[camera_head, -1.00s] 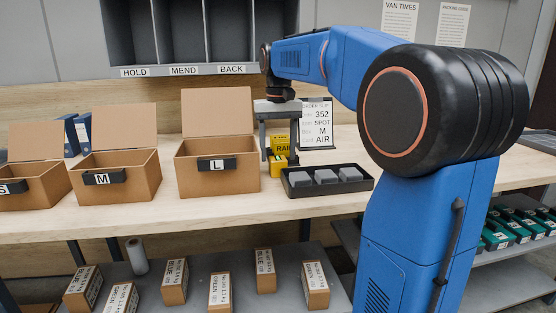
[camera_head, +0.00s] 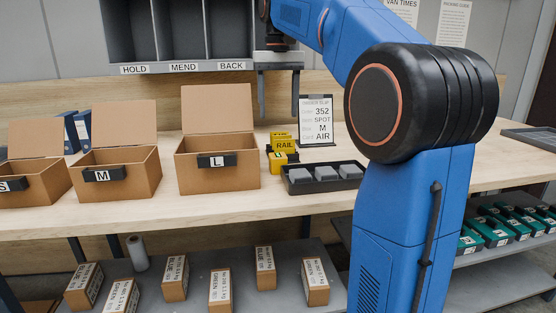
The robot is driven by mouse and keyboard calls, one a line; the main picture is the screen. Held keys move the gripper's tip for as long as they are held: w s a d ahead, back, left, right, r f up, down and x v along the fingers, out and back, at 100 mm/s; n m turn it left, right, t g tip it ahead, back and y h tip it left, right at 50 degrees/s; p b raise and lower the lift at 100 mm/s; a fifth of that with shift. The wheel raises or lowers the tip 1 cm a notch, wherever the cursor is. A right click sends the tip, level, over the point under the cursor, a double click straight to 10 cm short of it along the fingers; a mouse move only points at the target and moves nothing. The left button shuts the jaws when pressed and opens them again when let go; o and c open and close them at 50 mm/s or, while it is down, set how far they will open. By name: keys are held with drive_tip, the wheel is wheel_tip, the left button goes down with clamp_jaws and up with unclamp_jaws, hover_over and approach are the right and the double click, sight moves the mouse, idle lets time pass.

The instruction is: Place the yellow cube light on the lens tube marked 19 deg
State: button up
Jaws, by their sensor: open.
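A yellow block-shaped item with a label reading RAIL (camera_head: 285,144) stands on the bench, right of the box marked L. A smaller yellow piece with a white label (camera_head: 277,161) is in front of it. I cannot tell whether either is the cube light. No lens tube marked 19 deg can be made out. My gripper (camera_head: 279,116) is open and empty, its two fingers pointing down above the yellow items and apart from them.
A black tray (camera_head: 322,184) with three grey blocks is right of the yellow items. An order slip (camera_head: 316,119) stands behind it. Open cartons M (camera_head: 130,183) and L (camera_head: 240,176) stand left. Pigeonholes (camera_head: 180,69) hang behind. Small cartons (camera_head: 220,290) stand on the lower shelf.

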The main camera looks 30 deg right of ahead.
sight(278, 155)
wheel_tip(278, 155, down, 16)
drive_tip(key=shift+f, duration=0.1)
idle(0.6)
drive_tip(key=c, duration=1.4)
